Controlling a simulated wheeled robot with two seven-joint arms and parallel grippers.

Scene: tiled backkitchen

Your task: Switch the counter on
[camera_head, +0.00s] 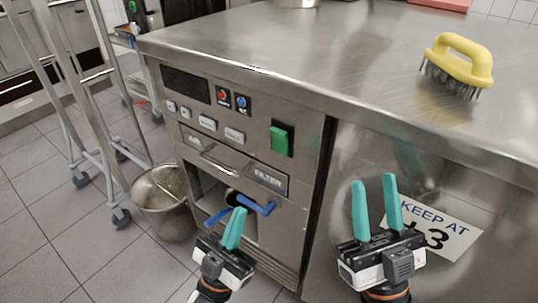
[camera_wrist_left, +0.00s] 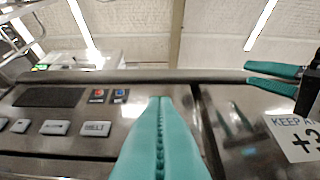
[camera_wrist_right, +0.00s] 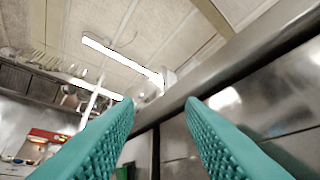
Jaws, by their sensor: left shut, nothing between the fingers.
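The steel counter (camera_head: 230,40) has a control panel on its front with a green rocker switch (camera_head: 281,139) in a dark frame. A small red button (camera_head: 222,97) and a blue button (camera_head: 242,102) sit left of the switch. My left gripper (camera_head: 239,210) is shut and empty, below and left of the green switch and apart from it in the head view. In the left wrist view its fingers (camera_wrist_left: 160,140) point at the panel, and I cannot make out the switch there. My right gripper (camera_head: 374,181) is open and empty before the steel door to the right.
A drawer front marked FILTER (camera_head: 235,164) and blue valve handles (camera_head: 256,207) are below the panel, close to my left gripper. A yellow brush (camera_head: 460,65) lies on the countertop. A metal bucket (camera_head: 165,200) and a wheeled rack (camera_head: 85,100) stand at left.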

